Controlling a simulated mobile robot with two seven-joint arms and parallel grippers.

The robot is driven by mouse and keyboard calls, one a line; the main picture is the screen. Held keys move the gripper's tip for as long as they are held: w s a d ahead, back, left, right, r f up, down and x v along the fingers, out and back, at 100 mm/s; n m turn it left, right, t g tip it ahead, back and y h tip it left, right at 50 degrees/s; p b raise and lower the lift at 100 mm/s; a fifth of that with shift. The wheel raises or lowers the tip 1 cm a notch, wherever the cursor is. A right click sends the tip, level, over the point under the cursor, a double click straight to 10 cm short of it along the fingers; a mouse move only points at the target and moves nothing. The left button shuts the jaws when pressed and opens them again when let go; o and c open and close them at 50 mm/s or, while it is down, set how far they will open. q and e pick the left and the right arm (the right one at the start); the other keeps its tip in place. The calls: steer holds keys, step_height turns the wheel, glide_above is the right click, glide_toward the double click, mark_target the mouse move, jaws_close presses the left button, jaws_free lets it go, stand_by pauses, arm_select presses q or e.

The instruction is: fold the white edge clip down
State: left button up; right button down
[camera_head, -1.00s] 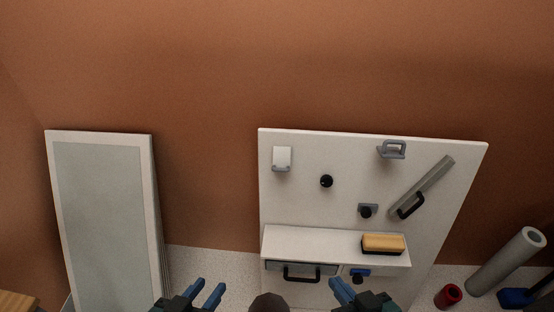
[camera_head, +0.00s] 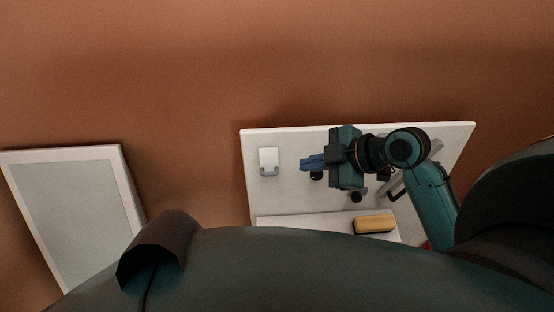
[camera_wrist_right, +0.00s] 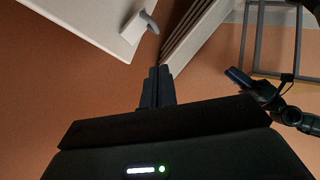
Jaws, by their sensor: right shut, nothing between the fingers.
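The white edge clip (camera_head: 269,158) is a small white plate with a grey loop at its lower end, on the upper left of the white board (camera_head: 284,198). My right gripper (camera_head: 303,165) is shut and empty, pointing left in front of the board. Its fingertips are a short way right of the clip, with a visible gap. In the right wrist view the shut fingers (camera_wrist_right: 160,75) point up towards a grey loop (camera_wrist_right: 149,21) beside a white surface. What seems to be my left gripper (camera_wrist_right: 238,78) shows at the right there; its opening is unclear.
A black knob (camera_head: 316,176) sits just below my right fingers. A yellow block (camera_head: 374,222) lies on the board's shelf. A pale framed panel (camera_head: 118,160) leans at the left. My own dark body parts hide the lower scene. The wall left of the board is clear.

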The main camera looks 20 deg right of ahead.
steer(key=r+n, duration=0.1)
glide_above(265, 174)
steer(key=s+d, duration=0.2)
steer(key=s, duration=0.1)
step_height(265, 174, down, 6)
steer(key=f, duration=0.1)
steer(key=w+f, duration=0.1)
steer(key=shift+d+f+g, duration=0.2)
steer(key=shift+f+g, duration=0.2)
arm_select(q)
steer(key=shift+w+a+r, duration=0.1)
steer(key=shift+w+r, duration=0.15)
arm_select(e)
steer(key=shift+w+f+n, duration=0.1)
steer(key=shift+f+n, duration=0.2)
steer(key=shift+f, duration=0.15)
steer(key=shift+d, duration=0.1)
